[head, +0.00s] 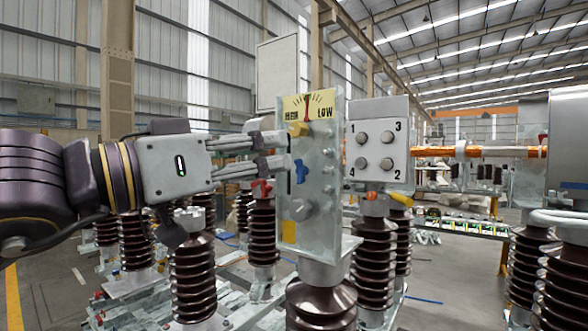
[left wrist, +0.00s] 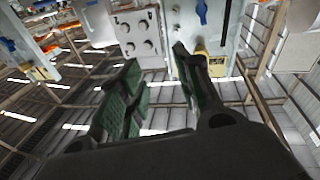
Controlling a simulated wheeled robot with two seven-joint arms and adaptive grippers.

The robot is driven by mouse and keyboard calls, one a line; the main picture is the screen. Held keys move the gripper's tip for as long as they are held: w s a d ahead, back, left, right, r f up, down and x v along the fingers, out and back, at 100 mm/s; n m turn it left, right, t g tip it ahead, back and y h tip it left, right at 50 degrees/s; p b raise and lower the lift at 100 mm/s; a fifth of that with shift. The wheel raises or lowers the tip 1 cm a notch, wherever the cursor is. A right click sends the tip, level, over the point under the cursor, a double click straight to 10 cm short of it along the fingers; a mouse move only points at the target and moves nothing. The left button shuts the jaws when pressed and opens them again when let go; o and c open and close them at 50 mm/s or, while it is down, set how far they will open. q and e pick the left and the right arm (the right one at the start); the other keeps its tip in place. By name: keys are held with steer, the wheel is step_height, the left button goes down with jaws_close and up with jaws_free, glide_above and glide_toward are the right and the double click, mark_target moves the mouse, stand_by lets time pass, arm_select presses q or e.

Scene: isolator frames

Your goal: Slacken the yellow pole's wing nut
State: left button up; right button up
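A yellow wing nut (head: 298,129) sits near the top of a grey metal plate (head: 325,190), just under the yellow LOW gauge label (head: 309,106). A blue wing nut (head: 300,172) sits below it on the same plate. My left gripper (head: 289,151) comes in from the left beside the plate, its fingers apart with nothing seen between them. Its fingertips are near the heights of the yellow and blue nuts; contact cannot be told. In the left wrist view the fingers (left wrist: 158,68) are spread, and the blue wing nut (left wrist: 202,12) shows past them. My right gripper is not in view.
A box with four numbered knobs (head: 378,140) stands right of the plate. A grey knob (head: 299,209) is low on the plate. More insulators crowd around.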

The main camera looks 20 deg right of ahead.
arm_select(q)
steer(key=w+f+n+t+y, duration=0.1)
steer(key=w+a+n+t+y, duration=0.1)
steer(key=w+a+f+n+y, duration=0.1)
steer(key=w, duration=0.1)
steer(key=shift+w+a+f+t, duration=0.1)
steer(key=shift+a+f+t, duration=0.2)
steer(key=shift+t, duration=0.1)
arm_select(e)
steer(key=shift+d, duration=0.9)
arm_select(q)
steer(key=shift+d, duration=0.1)
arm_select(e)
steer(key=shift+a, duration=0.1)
arm_select(q)
steer(key=p, duration=0.3)
glide_toward(297, 168)
steer(key=x, duration=0.6)
steer(key=shift+w+d+r, duration=0.1)
steer(key=shift+w+d, duration=0.05)
steer(key=shift+d, duration=0.1)
steer(key=shift+p+x, duration=0.6)
steer(key=shift+x, duration=0.8)
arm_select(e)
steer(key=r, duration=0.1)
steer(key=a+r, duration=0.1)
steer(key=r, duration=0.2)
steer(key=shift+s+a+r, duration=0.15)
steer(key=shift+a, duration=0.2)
